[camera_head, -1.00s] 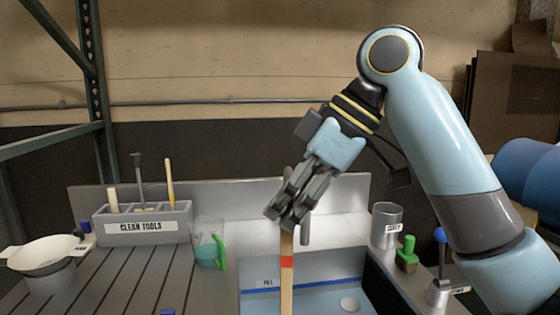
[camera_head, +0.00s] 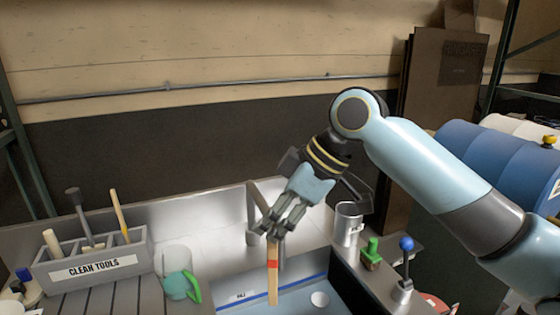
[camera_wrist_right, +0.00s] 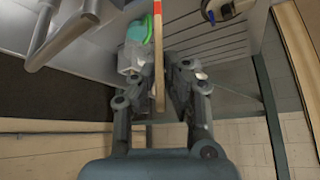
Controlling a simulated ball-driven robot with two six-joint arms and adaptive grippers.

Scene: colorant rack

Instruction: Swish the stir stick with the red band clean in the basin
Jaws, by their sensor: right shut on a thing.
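The right gripper (camera_head: 274,228) is shut on the upper part of the wooden stir stick (camera_head: 273,285). The stick hangs nearly upright, with its red band (camera_head: 272,264) below the fingers. Its lower part is over or inside the basin (camera_head: 308,270), which has a blue line along its inner wall. I cannot tell whether the tip touches the water. In the right wrist view, the stick (camera_wrist_right: 160,60) runs between the fingers (camera_wrist_right: 172,75), with the red band at the top edge. The left gripper is not in view.
A "CLEAN TOOLS" holder (camera_head: 95,268) with several sticks stands at the left. A clear jug with a green handle (camera_head: 178,278) is left of the basin. A metal cup (camera_head: 348,224), a green-handled brush (camera_head: 371,252) and a blue-knobbed lever (camera_head: 406,262) stand to the right.

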